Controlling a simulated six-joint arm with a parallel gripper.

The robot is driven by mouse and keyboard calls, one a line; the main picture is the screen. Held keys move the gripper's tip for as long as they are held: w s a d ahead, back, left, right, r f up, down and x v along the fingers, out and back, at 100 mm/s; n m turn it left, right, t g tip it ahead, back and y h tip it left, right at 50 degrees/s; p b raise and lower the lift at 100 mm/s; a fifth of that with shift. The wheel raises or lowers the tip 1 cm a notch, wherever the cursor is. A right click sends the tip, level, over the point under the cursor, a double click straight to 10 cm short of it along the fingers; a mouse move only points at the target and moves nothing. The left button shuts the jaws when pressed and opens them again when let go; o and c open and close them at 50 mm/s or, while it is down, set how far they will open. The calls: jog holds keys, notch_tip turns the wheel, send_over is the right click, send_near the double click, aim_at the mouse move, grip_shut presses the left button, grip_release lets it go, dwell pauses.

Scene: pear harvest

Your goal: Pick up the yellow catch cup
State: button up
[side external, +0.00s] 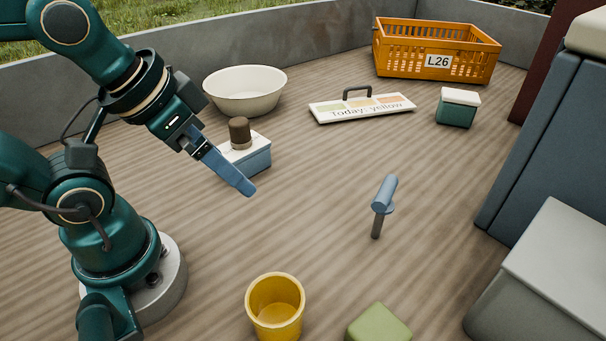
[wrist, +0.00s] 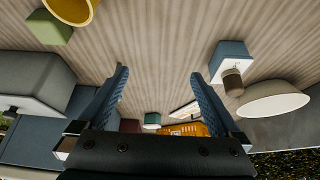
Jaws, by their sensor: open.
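The yellow catch cup (side external: 275,312) stands upright on the wooden floor at the front of the side external view, with its open mouth up. It also shows in the wrist view (wrist: 76,10), cut off by the top edge. My gripper (side external: 247,188) hangs in the air behind and left of the cup, well apart from it. In the wrist view my gripper (wrist: 159,74) has its two blue fingers spread wide, with nothing between them.
A green block (side external: 379,325) sits right of the cup. A blue box with a brown knob (side external: 246,155), a white bowl (side external: 245,90), a sign (side external: 362,107), a small teal box (side external: 457,108) and an orange crate (side external: 437,73) lie behind. Grey box (side external: 560,270) at right.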

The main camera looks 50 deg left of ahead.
notch_tip(320, 180, up, 5)
jog(key=n+g+h, duration=0.8)
jog(key=g+h, duration=0.1)
jog(key=g, duration=0.7)
send_over(272, 332)
jog(key=w+a, duration=0.3)
jog(key=w, duration=0.1)
jog(key=f, duration=1.6)
jog(key=shift+s+a+f, duration=0.15)
jog(key=shift+a+f, duration=0.05)
jog(key=shift+f, duration=0.15)
jog(key=shift+s+f, duration=0.1)
jog(key=shift+f, duration=0.1)
jog(key=shift+x, duration=2.5)
